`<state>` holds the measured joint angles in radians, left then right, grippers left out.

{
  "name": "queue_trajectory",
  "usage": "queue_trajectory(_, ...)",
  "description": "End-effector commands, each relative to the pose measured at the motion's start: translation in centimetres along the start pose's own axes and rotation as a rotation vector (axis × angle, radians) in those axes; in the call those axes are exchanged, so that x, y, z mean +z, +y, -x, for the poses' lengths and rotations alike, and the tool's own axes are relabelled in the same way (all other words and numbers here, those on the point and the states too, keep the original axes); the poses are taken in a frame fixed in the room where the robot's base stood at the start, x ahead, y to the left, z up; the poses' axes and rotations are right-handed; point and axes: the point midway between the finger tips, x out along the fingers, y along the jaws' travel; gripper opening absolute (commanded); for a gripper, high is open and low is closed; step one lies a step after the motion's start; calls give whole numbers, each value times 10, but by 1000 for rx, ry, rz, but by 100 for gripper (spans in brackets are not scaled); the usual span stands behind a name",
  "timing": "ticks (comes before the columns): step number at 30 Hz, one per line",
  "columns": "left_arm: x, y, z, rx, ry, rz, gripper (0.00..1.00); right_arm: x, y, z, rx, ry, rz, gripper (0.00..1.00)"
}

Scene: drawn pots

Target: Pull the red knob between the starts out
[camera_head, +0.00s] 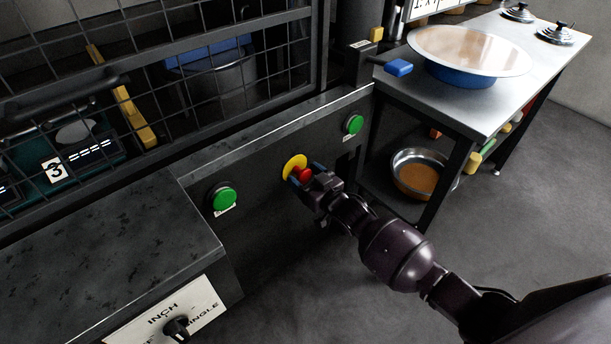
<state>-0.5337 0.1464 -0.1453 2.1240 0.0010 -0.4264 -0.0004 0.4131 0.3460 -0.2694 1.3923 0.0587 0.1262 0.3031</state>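The red knob (305,174) sits on a yellow round plate (293,164) on the dark front panel. It lies between two green start buttons, one at the left (223,199) and one at the right (353,124). My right gripper (301,177) is at the knob, with its blue-tipped fingers on either side of it. The knob shows between the fingers, and part of it is hidden by the gripper. I cannot tell whether the fingers press on it. My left gripper is not in view.
A wire mesh guard (250,75) stands behind the panel's ledge. A metal table (480,105) at the right holds a wide blue-based bowl (465,50). A pan with brown contents (418,178) sits below. A selector switch (177,328) is at the lower left.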

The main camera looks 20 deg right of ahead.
Motion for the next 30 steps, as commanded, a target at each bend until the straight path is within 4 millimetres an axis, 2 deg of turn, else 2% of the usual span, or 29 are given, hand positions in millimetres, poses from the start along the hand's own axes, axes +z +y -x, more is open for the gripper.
queue_trajectory(7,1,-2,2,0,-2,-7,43,-1,0,2,0,1,0,70)
queue_trajectory(11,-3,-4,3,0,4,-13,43,-2,0,12,1,1,0,70)
queue_trajectory(18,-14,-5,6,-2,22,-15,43,-3,1,50,1,2,1,70)
queue_trajectory(24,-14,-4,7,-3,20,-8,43,-2,0,83,1,2,0,70)
queue_trajectory(30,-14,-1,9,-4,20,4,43,-1,0,102,0,2,0,70)
